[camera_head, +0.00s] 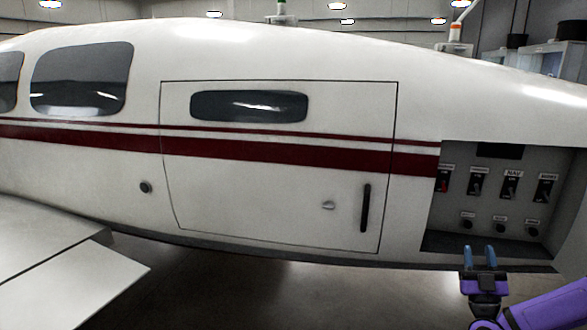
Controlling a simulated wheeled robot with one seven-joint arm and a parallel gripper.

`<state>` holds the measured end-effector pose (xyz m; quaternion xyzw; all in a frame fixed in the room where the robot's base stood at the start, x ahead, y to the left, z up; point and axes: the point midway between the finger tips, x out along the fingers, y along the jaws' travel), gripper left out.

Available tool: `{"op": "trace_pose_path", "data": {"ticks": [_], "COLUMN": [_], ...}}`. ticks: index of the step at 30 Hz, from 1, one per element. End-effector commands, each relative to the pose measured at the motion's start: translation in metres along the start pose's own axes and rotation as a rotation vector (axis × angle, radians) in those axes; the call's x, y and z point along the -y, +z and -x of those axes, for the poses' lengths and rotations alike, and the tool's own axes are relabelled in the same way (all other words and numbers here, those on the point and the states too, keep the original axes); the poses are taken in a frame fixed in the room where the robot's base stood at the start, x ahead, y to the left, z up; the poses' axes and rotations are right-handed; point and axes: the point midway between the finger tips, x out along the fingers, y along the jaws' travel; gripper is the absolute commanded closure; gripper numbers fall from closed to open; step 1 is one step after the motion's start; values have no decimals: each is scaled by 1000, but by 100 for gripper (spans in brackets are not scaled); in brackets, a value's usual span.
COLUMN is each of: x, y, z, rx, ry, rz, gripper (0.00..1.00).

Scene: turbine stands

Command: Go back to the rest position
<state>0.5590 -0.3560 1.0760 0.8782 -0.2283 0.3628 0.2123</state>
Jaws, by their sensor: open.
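My gripper (478,257) is at the lower right, with two blue fingers pointing up and a clear gap between them. It is open and empty. It appears just below and in front of the switch panel (502,213), which is set in a recess in the side of a white aircraft (270,60). The panel has several black toggle switches, one with a red part (443,183) at its left end, and several round knobs below them. My purple arm comes in from the lower right corner.
The aircraft's closed door (260,195) has a dark vertical handle (366,208) on its right side. A wing (60,265) juts out at the lower left. The grey floor (270,300) below the door looks clear. Hangar equipment (550,60) stands behind at the upper right.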

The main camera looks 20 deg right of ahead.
Motion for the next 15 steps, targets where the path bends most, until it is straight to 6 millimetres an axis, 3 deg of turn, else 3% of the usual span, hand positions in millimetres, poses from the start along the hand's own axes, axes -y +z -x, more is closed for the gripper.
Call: {"op": "trace_pose_path", "data": {"ticks": [8,15], "x": [24,56], "y": [4,10], "z": [-12,-24], "rx": [41,108], "ry": [-140,-332], "rz": [-6,-5], "gripper": [60,60]}}
